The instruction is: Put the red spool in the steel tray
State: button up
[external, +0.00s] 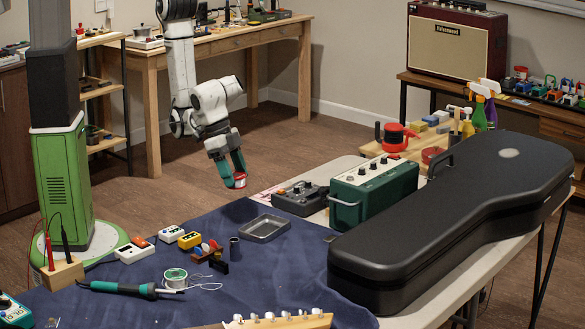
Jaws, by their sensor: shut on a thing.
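My gripper (234,175) is shut on the red spool (240,180), which shows red with a white part between the fingers. It holds the spool in the air, above and behind the steel tray in the picture. The steel tray (264,238) is a shallow grey rectangular dish lying on the dark blue cloth. It looks empty. The fingers hide part of the spool.
The blue cloth (230,285) bears a soldering iron (128,288), a solder spool (175,278), a dark cylinder (234,249) and small pedals. Right of the tray stand a black pedal unit (300,197), a green amplifier (374,190) and a large black guitar case (450,215).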

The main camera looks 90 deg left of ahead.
jog(key=w+d+f, duration=0.1)
jog(key=w+f, duration=0.1)
jog(key=w+d+f, duration=0.2)
jog(key=f, duration=0.1)
jog(key=w+d+f, duration=0.2)
jog(key=w, duration=0.1)
jog(key=shift+d+f, duration=0.2)
jog(key=shift+f, duration=1.6)
jog(key=o, duration=1.1)
jog(key=shift+f, duration=0.15)
